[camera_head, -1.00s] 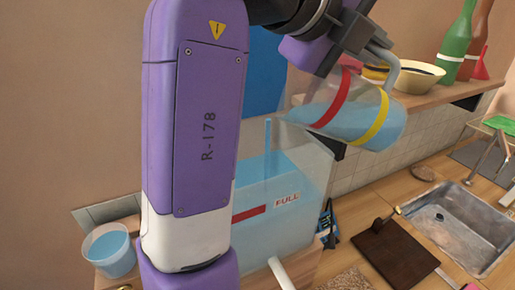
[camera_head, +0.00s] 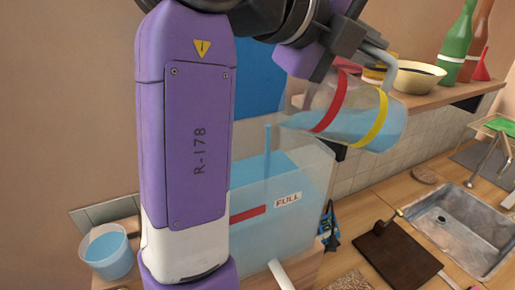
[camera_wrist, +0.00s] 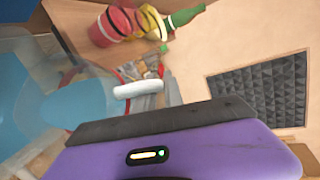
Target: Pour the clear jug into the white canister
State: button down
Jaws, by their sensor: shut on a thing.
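The clear jug (camera_head: 350,112), with a red and a yellow band, is tilted steeply with its mouth to the left. Blue liquid lies in its lower side, and a thin blue stream (camera_head: 267,139) falls from the mouth. The stream enters the translucent whitish canister (camera_head: 317,160), which stands below and to the left. Blue liquid in the canister appears to stand above its red mark and FULL label (camera_head: 288,200). My gripper (camera_head: 358,42) is shut on the jug's handle, above the canister's right side. My arm hides the canister's left part.
A blue-filled bucket (camera_head: 108,252) stands at the left. A shelf behind holds a cream bowl (camera_head: 418,78), a green bottle (camera_head: 458,45), a brown bottle and a red funnel (camera_head: 482,68). A sink (camera_head: 452,232) and a dark board (camera_head: 398,254) lie at the right.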

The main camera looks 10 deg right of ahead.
jog(key=shift+a+f+h+b, duration=0.3)
jog(key=shift+a+b, duration=0.1)
jog(key=shift+b, duration=0.2)
dwell(0.5)
